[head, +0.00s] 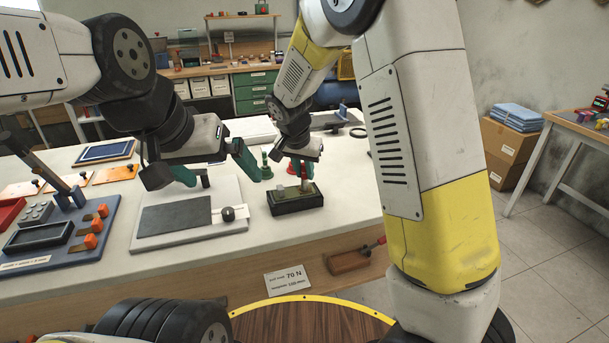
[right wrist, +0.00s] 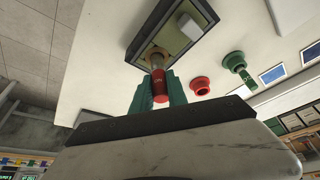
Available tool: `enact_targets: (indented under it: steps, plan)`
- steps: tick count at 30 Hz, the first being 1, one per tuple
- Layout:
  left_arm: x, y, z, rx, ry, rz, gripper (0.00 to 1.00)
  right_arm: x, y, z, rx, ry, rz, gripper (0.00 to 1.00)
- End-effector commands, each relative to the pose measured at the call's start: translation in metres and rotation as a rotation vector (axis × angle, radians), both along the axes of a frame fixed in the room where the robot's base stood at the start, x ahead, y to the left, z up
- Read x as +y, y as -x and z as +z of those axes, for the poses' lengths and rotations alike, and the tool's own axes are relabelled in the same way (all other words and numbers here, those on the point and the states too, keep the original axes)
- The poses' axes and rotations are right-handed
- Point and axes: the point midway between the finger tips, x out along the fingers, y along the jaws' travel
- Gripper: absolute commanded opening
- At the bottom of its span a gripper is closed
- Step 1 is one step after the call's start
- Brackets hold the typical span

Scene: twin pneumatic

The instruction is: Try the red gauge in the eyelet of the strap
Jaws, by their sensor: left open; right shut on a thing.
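My right gripper (head: 304,182) is shut on the red gauge (right wrist: 160,92), whose grip sits between the teal fingers in the right wrist view. The gauge's silver end points at the brass eyelet (right wrist: 155,53) in the olive strap (right wrist: 172,45). The end is at the eyelet; I cannot tell how far it is in. The strap lies in a black holder (head: 298,206) on the table. My left gripper (head: 217,168) is open and empty, to the left of the holder above a pale board.
A green gauge (right wrist: 238,66) stands in a green base; an empty red base (right wrist: 200,86) is beside it. The pale board (head: 160,241) carries a grey pad and a black knob (head: 228,213). A blue fixture (head: 75,240) with orange parts stands at the left. The table's front edge is close.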

Motion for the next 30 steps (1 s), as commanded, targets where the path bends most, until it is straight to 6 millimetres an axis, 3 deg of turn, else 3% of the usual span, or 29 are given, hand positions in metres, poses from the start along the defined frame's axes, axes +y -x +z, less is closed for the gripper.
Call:
enact_targets:
  steps: [30]
  plan:
    - [0.000,0.000,0.000,0.000,0.000,0.000,1.00,0.000,0.000,0.045,0.000,-0.001,0.001,0.00]
